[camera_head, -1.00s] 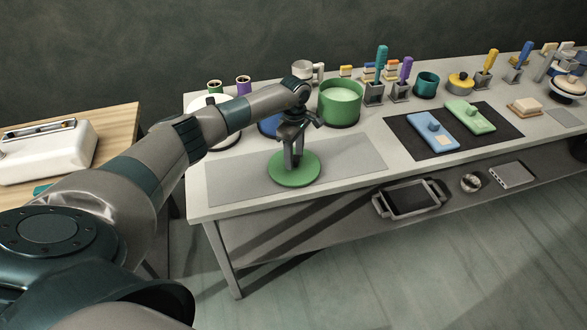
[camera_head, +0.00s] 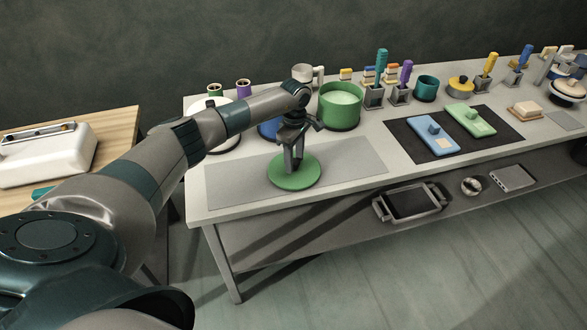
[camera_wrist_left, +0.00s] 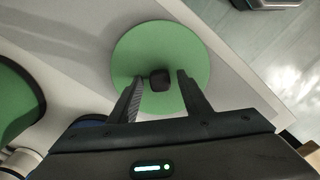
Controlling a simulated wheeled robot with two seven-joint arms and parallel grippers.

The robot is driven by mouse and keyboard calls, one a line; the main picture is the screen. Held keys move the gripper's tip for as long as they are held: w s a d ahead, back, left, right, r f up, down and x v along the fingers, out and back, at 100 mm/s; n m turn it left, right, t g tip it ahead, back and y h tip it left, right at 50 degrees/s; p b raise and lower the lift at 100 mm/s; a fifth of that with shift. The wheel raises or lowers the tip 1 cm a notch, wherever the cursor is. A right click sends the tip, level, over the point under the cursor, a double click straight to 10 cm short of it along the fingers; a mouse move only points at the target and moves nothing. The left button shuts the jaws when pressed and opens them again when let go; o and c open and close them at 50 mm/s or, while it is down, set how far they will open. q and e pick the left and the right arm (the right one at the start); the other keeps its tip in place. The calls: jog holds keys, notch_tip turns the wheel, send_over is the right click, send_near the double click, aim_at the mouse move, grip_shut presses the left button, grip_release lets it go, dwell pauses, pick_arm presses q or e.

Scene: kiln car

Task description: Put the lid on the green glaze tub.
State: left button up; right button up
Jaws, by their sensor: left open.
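The green lid (camera_head: 295,178) lies flat on the grey mat near the front left of the table. In the left wrist view the lid (camera_wrist_left: 160,50) shows a dark knob (camera_wrist_left: 159,79) at its middle. My left gripper (camera_head: 294,168) points down over the lid. It is open, and in the wrist view its fingers (camera_wrist_left: 157,84) stand apart on either side of the knob, with gaps showing. The green glaze tub (camera_head: 341,107) stands open behind and to the right, with pale green glaze inside. My right gripper is not in view.
A blue tub (camera_head: 268,127) and a white tub (camera_head: 222,139) stand behind my left arm. A dark mat (camera_head: 400,139) with blue and green blocks lies to the right. The grey mat (camera_head: 350,164) is bare beside the lid.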

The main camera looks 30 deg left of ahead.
pick_arm(q)
jog(key=shift+b, duration=0.3)
dwell(0.9)
grip_shut()
